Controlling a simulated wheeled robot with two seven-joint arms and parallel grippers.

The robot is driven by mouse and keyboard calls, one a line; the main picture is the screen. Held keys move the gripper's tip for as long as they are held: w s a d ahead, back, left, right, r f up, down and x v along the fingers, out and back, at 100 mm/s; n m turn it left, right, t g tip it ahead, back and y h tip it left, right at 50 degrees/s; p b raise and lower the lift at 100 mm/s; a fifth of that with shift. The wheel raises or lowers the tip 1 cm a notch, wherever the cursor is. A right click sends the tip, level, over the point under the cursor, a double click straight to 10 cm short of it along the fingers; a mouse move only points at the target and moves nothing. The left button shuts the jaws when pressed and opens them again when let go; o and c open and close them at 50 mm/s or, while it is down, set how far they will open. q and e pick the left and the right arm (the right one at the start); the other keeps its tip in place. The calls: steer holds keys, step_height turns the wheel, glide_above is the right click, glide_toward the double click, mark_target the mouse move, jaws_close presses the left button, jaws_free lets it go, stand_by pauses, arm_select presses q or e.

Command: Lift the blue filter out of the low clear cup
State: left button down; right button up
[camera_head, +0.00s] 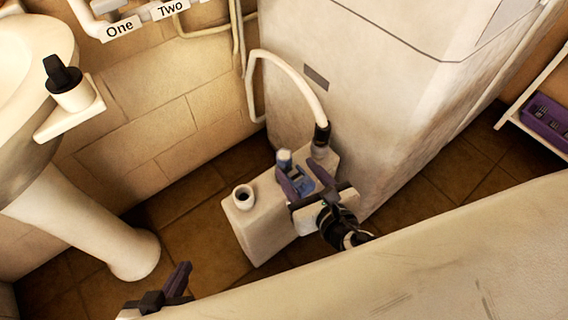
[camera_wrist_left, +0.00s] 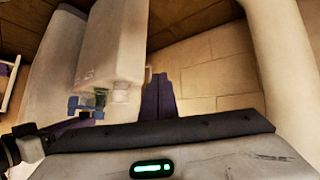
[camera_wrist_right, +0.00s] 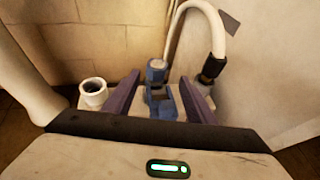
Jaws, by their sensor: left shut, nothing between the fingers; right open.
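A blue piece that looks like the filter (camera_head: 302,180) sits on top of a cream tank, between the fingers of my right gripper (camera_head: 307,188). The filter (camera_wrist_right: 160,100) also shows between both fingers in the right wrist view. My right gripper is open, with a finger on each side of it; I cannot tell whether they touch. I cannot clearly make out the low clear cup. In the left wrist view, blue parts (camera_wrist_left: 85,106) show by the tank's end. My left gripper (camera_head: 182,282) is shut and empty, low at the front, away from the tank.
The cream tank (camera_head: 258,225) has an open white neck (camera_head: 243,195). A capped blue-and-white upright part (camera_head: 285,160) and a white hose (camera_head: 295,72) stand close behind the filter. A large pale cabinet (camera_head: 400,110) is right; a basin pedestal (camera_head: 90,220) is left.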

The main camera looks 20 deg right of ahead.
mark_target(287, 162)
steer(key=x, duration=0.2)
steer(key=b+x, duration=0.1)
steer(key=x, duration=0.2)
steer(key=b+x, duration=0.1)
steer(key=x, duration=0.1)
steer(key=shift+w+a+f, duration=0.1)
steer(key=shift+w+a, duration=0.15)
steer(key=shift+a, duration=0.1)
steer(key=shift+c, duration=0.5)
steer(key=c, duration=1)
